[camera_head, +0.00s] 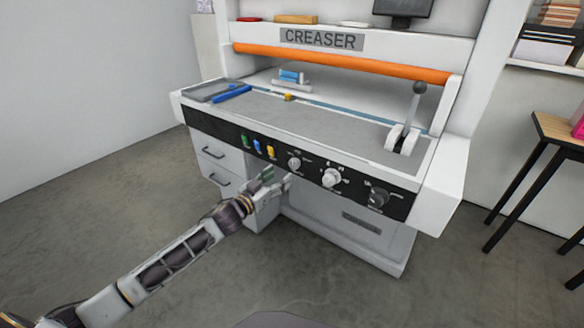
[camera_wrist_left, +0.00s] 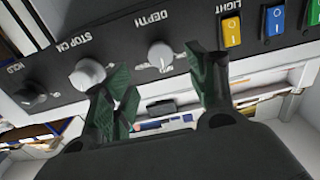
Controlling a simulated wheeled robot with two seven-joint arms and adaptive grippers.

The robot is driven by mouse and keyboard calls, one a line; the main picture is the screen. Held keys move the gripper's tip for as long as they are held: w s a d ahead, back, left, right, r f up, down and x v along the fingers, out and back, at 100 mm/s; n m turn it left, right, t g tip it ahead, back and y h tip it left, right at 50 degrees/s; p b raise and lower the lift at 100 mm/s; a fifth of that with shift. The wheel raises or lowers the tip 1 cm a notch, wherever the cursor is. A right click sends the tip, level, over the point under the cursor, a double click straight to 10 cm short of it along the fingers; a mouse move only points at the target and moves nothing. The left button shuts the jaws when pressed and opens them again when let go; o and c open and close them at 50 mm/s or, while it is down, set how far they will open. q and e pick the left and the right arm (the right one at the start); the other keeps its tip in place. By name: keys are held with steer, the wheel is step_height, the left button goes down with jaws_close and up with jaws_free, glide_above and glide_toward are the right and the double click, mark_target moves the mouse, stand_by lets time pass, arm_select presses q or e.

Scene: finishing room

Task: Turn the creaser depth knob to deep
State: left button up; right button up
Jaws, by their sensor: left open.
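The creaser (camera_head: 300,110) is a white machine with a black control strip along its front. The depth knob (camera_head: 294,163) is a light round knob, the leftmost of three knobs; in the left wrist view, which is upside down, it shows as a grey knob (camera_wrist_left: 160,55) by the word DEPTH. My left gripper (camera_head: 275,182) is open, just below and left of this knob. In the left wrist view the knob appears between its two green-padded fingers, beyond the tips. I cannot tell whether they touch it. My right gripper is not in view.
The stop knob (camera_head: 331,178) and the dark hold knob (camera_head: 378,197) sit to the right. Green, blue and yellow (camera_head: 270,152) switches sit to the left. A lever (camera_head: 410,115) stands on the bed. The floor in front is clear.

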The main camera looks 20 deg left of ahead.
mark_target(293, 166)
arm_select(q)
steer(key=x, duration=0.3)
steer(key=shift+w+d+b, duration=0.15)
steer(key=shift+w+b, duration=0.15)
steer(key=shift+w, duration=0.05)
steer(key=shift+x, duration=1.8)
steer(key=shift+w+d+b, duration=0.15)
steer(key=shift+w+b, duration=0.2)
steer(key=shift+w, duration=0.2)
steer(key=shift+f, duration=0.1)
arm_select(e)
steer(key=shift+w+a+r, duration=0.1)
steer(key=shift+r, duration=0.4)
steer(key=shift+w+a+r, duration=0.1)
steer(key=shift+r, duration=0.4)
arm_select(q)
steer(key=c, duration=1)
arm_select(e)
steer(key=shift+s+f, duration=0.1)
